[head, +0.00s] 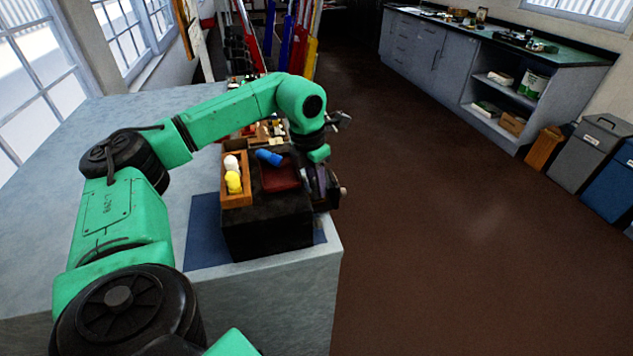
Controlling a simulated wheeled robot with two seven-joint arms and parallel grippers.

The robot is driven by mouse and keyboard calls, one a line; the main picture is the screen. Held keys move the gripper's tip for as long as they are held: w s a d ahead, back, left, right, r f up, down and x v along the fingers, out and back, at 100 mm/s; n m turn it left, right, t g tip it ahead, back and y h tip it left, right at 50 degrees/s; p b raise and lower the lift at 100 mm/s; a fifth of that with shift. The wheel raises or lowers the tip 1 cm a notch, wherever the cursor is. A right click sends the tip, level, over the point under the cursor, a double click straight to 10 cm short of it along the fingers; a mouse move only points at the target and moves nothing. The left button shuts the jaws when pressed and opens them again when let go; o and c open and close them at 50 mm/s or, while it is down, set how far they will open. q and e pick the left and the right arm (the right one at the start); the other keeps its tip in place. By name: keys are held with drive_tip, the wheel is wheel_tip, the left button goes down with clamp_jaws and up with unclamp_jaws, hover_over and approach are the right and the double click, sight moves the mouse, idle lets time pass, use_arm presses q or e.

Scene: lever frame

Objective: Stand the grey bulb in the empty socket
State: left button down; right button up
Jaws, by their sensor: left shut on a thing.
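My left gripper (322,190) reaches down at the right side of a black box (268,232). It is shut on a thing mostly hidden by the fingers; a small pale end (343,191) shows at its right. An orange-brown wooden rack (236,202) on the box's left holds a white or pale grey bulb-like piece (231,161) and a yellow one (234,182). A blue piece (268,157) lies tilted at the back of a dark red recess (281,178). I cannot make out a clearly grey bulb or the empty socket. My right gripper is out of view.
The box stands on a blue mat (203,235) near the right edge of a grey table (290,285). Small items in a tray (262,132) lie behind it. The table's left part is clear. Cabinets (440,50) and bins (592,150) stand far right across open floor.

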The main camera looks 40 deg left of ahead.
use_arm(q)
drive_tip(key=shift+f, duration=0.35)
drive_tip(key=c, duration=0.7)
unclamp_jaws()
drive_tip(key=shift+o, duration=0.2)
drive_tip(key=shift+r, duration=0.1)
drive_tip(key=shift+r+p, duration=0.3)
drive_tip(key=shift+r, duration=0.25)
wheel_tip(320, 180, up, 12)
drive_tip(key=s+b, duration=0.1)
drive_tip(key=shift+s+a, duration=0.2)
drive_tip(key=shift+s, duration=0.15)
drive_tip(key=shift+f, duration=0.1)
